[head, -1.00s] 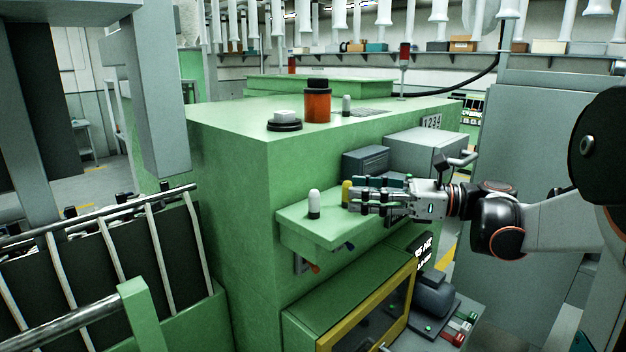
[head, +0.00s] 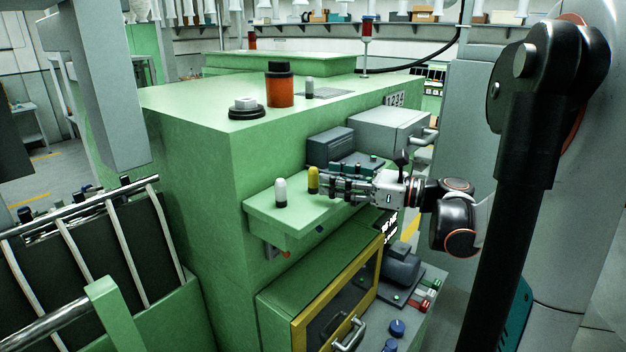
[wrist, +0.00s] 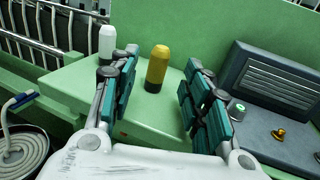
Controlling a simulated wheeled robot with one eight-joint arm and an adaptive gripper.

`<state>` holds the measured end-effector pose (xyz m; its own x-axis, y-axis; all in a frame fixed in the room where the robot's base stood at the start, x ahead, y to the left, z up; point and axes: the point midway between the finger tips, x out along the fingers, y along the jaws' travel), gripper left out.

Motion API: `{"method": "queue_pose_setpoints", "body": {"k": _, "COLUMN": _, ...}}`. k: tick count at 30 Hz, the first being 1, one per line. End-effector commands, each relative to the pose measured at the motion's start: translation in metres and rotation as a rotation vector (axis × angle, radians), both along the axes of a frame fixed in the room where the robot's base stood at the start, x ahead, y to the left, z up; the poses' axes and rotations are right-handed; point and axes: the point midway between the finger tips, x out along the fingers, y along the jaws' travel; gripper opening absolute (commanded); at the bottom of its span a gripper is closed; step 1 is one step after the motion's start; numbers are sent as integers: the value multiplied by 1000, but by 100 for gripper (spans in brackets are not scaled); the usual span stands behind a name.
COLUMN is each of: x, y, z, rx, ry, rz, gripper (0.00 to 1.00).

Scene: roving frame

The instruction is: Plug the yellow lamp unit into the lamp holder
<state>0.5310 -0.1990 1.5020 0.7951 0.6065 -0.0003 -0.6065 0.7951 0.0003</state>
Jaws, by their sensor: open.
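The yellow lamp unit (head: 313,180) stands upright on a green ledge (head: 290,222) on the front of the machine. My gripper (head: 332,184) is open just to its right in the head view. In the wrist view the yellow lamp unit (wrist: 157,68) shows in the gap between the two teal-padded fingers of my gripper (wrist: 161,88), apart from both of them. A white lamp unit (head: 280,192) stands on the ledge to its left; it also shows in the wrist view (wrist: 107,42). I cannot make out which fitting is the lamp holder.
A dark grey ribbed box (wrist: 268,88) with small coloured fittings sits close right of the fingers. A light grey drawer box (head: 388,132) is behind my wrist. A yellow-framed door (head: 335,305) is below.

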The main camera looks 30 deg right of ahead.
Motion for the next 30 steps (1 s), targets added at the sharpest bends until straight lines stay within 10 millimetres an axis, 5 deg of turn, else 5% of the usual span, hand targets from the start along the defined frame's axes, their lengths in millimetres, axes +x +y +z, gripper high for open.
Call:
{"method": "queue_pose_setpoints", "body": {"k": 15, "x": 42, "y": 34, "z": 6, "rx": 0, "ry": 0, "rz": 2, "gripper": 44}}
{"method": "queue_pose_setpoints", "body": {"k": 23, "x": 44, "y": 34, "z": 5, "rx": 0, "ry": 0, "rz": 0, "gripper": 44}}
{"method": "queue_pose_setpoints", "body": {"k": 29, "x": 44, "y": 34, "z": 5, "rx": 0, "ry": 0, "rz": 0, "gripper": 0}}
{"method": "queue_pose_setpoints", "body": {"k": 30, "x": 44, "y": 34, "z": 5, "rx": 0, "ry": 0, "rz": 0, "gripper": 0}}
